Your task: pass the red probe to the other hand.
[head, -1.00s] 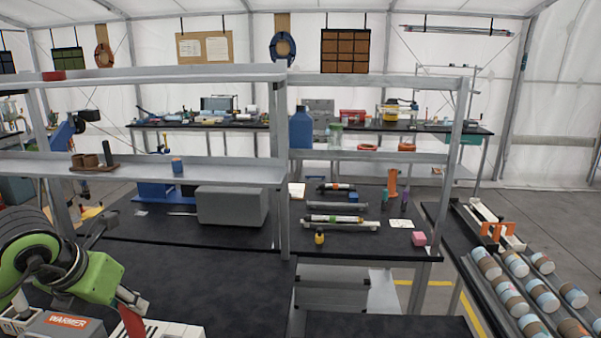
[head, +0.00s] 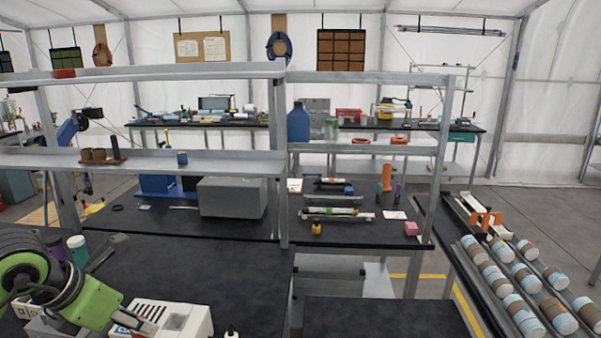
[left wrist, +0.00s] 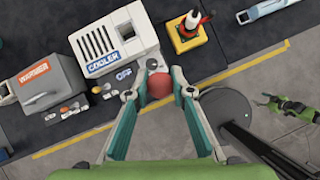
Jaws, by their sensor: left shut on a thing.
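My left gripper (head: 150,325) is at the lower left of the head view, over the near bench. In the left wrist view its two teal fingers (left wrist: 159,88) are shut on the red probe (left wrist: 159,86). The probe shows there end-on as a round red end between the fingertips; its length is hidden. I cannot make the probe out in the head view. A small green arm end (left wrist: 285,106) at the right of the left wrist view looks like my right gripper, over the floor; its jaw is too small to judge. My right gripper does not show in the head view.
A white cooler box (head: 175,320) stands just beyond my left gripper; it also shows in the left wrist view (left wrist: 112,40). A grey warmer box (left wrist: 38,80) is beside it. A yellow-based stand (left wrist: 187,34) is to the right. The black bench (head: 220,270) is clear behind.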

